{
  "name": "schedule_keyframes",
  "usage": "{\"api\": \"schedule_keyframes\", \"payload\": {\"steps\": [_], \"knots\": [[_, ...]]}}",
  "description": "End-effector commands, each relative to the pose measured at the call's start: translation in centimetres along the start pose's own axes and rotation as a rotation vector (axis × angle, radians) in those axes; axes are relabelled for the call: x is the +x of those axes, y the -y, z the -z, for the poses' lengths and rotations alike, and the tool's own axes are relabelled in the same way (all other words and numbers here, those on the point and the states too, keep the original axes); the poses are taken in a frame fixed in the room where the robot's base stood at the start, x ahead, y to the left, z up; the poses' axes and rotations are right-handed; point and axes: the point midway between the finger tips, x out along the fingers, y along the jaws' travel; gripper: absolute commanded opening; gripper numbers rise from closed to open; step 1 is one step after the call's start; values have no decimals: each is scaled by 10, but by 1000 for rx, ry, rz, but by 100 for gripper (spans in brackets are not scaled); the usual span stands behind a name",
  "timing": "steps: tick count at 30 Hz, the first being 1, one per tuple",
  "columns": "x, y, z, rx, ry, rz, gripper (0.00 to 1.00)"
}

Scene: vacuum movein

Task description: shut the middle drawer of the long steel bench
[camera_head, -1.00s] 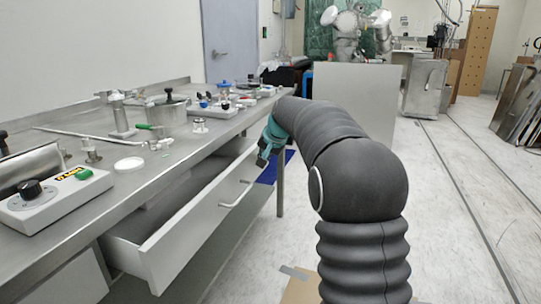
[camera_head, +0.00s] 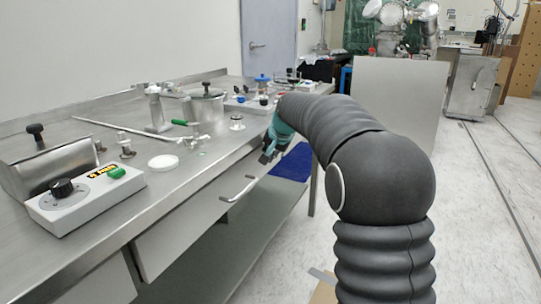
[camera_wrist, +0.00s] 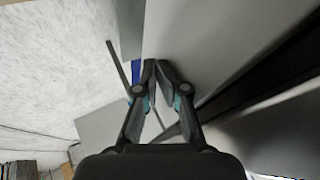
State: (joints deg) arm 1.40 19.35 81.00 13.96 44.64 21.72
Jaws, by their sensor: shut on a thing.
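The long steel bench (camera_head: 95,215) runs along the left in the head view. Its middle drawer (camera_head: 192,222) has a pale front with a bar handle (camera_head: 238,188). The front sits close under the bench top and no drawer inside shows; I cannot tell if it is fully flush. My gripper (camera_head: 268,154) is at the far end of the drawer front, beyond the handle. In the wrist view my gripper (camera_wrist: 158,66) has its fingertips close together at the edge of a grey panel. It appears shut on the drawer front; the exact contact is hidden.
On the bench top are a control box (camera_head: 85,195), a pot (camera_head: 203,108), a white lid (camera_head: 163,161) and several small fittings. A lower shelf (camera_head: 225,245) runs beneath. A grey cabinet (camera_head: 400,105) stands beyond my arm. The floor at right is clear.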

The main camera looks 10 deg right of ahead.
Motion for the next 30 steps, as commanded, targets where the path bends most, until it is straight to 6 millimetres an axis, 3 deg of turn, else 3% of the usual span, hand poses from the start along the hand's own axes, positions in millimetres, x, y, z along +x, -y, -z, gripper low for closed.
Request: {"api": "schedule_keyframes", "payload": {"steps": [7, 13, 21, 30], "knots": [[-2, -7, 2, 1, -5, 2, 0], [-14, -33, 4, 0, -3, 3, 0], [-73, -28, 3, -7, -1, 6, 0], [-110, -27, 2, -7, 3, 5, 0]]}}
